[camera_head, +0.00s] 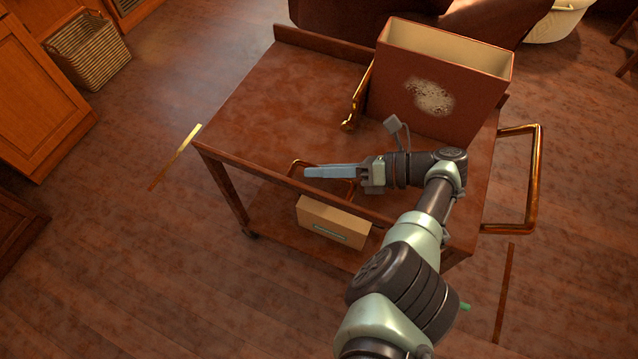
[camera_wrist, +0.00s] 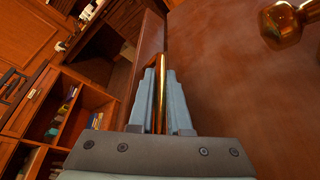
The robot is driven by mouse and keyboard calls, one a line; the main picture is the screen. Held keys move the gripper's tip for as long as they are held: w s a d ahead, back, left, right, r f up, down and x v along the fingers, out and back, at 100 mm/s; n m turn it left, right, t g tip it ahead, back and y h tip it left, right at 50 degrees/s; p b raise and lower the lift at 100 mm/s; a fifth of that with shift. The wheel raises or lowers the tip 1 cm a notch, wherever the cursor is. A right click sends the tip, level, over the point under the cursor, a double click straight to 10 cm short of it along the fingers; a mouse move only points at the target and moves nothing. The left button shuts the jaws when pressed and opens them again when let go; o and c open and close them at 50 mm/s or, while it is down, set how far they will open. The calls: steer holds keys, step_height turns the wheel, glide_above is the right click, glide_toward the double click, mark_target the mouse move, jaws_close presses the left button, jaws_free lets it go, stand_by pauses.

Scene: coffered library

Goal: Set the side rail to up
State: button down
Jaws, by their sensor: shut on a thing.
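The side rail, a thin brass bar (camera_head: 296,165), shows at the front long edge of a brown wooden cart (camera_head: 265,95). Part of it is hidden behind my gripper (camera_head: 312,172). In the wrist view the brass bar (camera_wrist: 158,92) runs between the two blue-grey fingers of my gripper (camera_wrist: 160,78), which are shut on it beside the cart's edge. In the head view the rail's visible upper part lies about level with the cart top; I cannot tell its exact setting.
A tall reddish-brown open box (camera_head: 440,85) stands on the cart's right part. A brass piece with a knob (camera_head: 348,124) is beside it. A brass handle loop (camera_head: 538,180) juts out right. A cardboard box (camera_head: 333,222) sits on the lower shelf. The cart top's left half is clear.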

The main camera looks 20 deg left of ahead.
steer(key=shift+w+f+m+g+b, duration=0.35)
steer(key=shift+m+b, duration=0.35)
steer(key=shift+b, duration=0.75)
steer(key=c, duration=0.9)
jaws_free()
steer(key=shift+o, duration=0.2)
